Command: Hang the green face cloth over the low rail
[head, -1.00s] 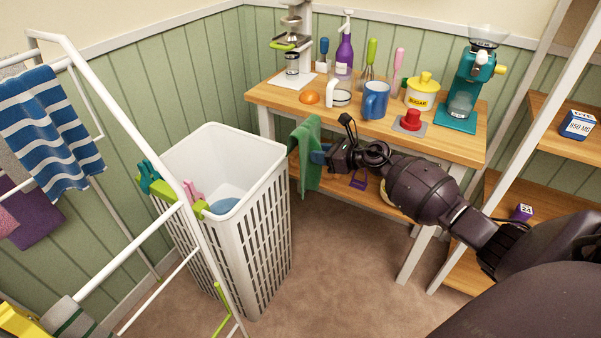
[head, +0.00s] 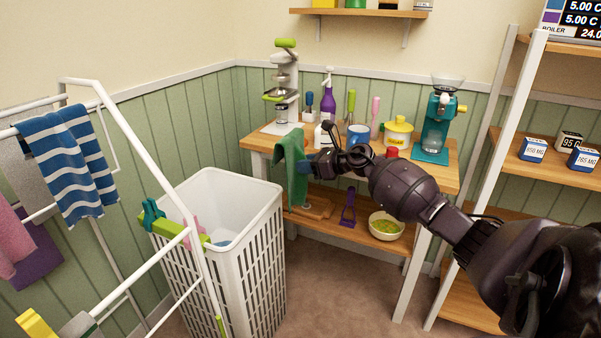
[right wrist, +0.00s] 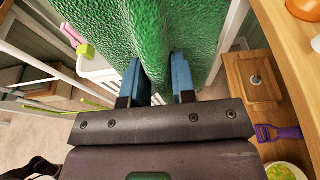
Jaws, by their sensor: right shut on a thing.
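The green face cloth (head: 290,165) hangs from my right gripper (head: 308,167), in front of the wooden table's left end and just beyond the basket's right rim. In the right wrist view the cloth (right wrist: 110,30) is pinched between the two blue fingertips of the gripper (right wrist: 157,84). The white drying rack (head: 140,152) stands at the left. One of its lower rails (head: 124,284) slopes up towards the basket; I cannot tell for sure which rail is the low rail. The cloth is clear of the rack. My left gripper is not in view.
A tall white laundry basket (head: 262,245) stands between rack and table. The table (head: 440,178) holds bottles, a mug and a grinder (head: 436,125).

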